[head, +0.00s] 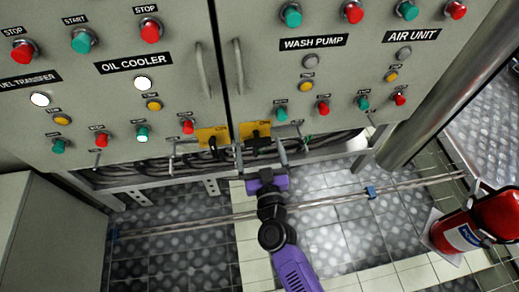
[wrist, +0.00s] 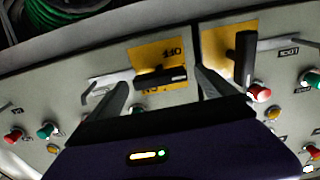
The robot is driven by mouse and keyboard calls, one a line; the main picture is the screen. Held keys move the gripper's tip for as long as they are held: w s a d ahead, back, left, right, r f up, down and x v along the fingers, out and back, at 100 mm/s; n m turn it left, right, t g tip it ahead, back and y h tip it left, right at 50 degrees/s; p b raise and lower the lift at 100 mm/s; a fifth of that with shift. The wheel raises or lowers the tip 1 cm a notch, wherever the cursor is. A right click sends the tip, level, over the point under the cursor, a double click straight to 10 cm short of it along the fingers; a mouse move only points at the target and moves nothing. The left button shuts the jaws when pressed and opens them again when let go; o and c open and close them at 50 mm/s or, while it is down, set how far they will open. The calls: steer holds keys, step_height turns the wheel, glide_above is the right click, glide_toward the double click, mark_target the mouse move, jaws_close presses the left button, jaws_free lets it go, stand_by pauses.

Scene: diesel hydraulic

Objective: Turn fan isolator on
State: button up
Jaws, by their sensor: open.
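Two isolator switches sit at the bottom edge of the grey cabinet, each a black handle on a yellow plate. I cannot read which one is the fan isolator. The right switch's handle (head: 258,143) lies crosswise on its plate (head: 263,127); in the wrist view this handle (wrist: 162,78) shows between my fingers. The left switch's handle (head: 213,146) points up and down on its plate (head: 203,134); it also shows in the wrist view (wrist: 244,60). My gripper (head: 260,155) is open, with its fingers either side of the right handle. I cannot tell whether they touch it.
Lit and coloured push buttons, including the oil cooler lamp (head: 142,83) and a wash pump red button (head: 323,107), cover the cabinet doors. Pipes run below. A red fire extinguisher (head: 497,210) stands at the right. Green cable (wrist: 55,10) shows in the wrist view.

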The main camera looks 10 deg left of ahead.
steer(key=c, duration=1.4)
steer(key=shift+m, duration=0.3)
steer(key=m, duration=0.3)
steer(key=shift+d+m+p, duration=0.1)
steer(key=shift+m+p, duration=0.2)
steer(key=shift+p, duration=0.05)
steer(key=m, duration=0.4)
steer(key=shift+m, duration=0.3)
steer(key=m, duration=0.4)
steer(key=shift+f+b, duration=0.15)
steer(key=shift+b, duration=0.2)
steer(key=shift+m+b, duration=0.4)
steer(key=shift+m, duration=2.1)
